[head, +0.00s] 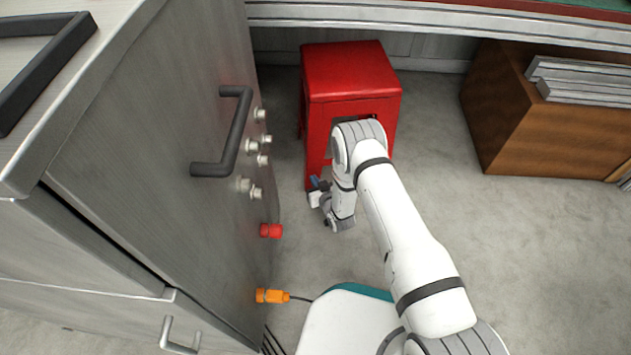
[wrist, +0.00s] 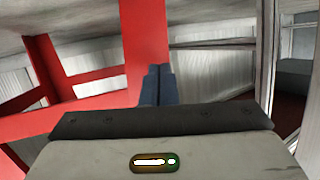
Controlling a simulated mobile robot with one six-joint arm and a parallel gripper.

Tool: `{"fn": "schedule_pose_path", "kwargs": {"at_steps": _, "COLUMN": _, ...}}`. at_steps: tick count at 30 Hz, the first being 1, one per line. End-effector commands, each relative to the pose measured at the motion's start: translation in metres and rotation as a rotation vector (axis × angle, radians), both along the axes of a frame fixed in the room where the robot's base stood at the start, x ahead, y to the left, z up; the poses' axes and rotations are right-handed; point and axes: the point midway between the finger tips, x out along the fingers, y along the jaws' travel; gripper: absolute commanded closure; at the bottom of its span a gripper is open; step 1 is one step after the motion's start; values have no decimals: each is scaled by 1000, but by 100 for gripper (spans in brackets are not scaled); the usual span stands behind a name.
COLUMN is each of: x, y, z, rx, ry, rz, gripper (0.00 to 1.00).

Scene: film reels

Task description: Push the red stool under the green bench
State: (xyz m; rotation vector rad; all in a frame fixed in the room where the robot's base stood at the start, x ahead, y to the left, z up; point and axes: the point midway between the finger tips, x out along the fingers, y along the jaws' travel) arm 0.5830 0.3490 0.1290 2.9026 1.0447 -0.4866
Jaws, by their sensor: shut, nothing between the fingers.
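The red stool (head: 348,72) stands upright on the grey floor at the top middle of the head view. Its whole top shows, just below the front edge of the bench (head: 420,18) in the picture. A strip of green bench top shows at the top right. My gripper (wrist: 158,72) is shut and empty, its dark blue fingers together in front of a red stool leg (wrist: 143,35) in the wrist view. I cannot tell whether they touch it. In the head view my arm hides part of the stool's front and right legs.
A grey metal cabinet (head: 140,150) with dark handles and several knobs fills the left, close to the stool. Red and orange plugs (head: 272,296) stick out low on its side. Floor between is clear.

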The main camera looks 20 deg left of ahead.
Motion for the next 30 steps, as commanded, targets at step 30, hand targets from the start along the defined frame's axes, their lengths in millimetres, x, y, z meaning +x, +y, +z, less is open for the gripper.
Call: {"fn": "schedule_pose_path", "kwargs": {"at_steps": 30, "x": 31, "y": 13, "z": 0, "rx": 2, "ry": -2, "rz": -1, "gripper": 100}}
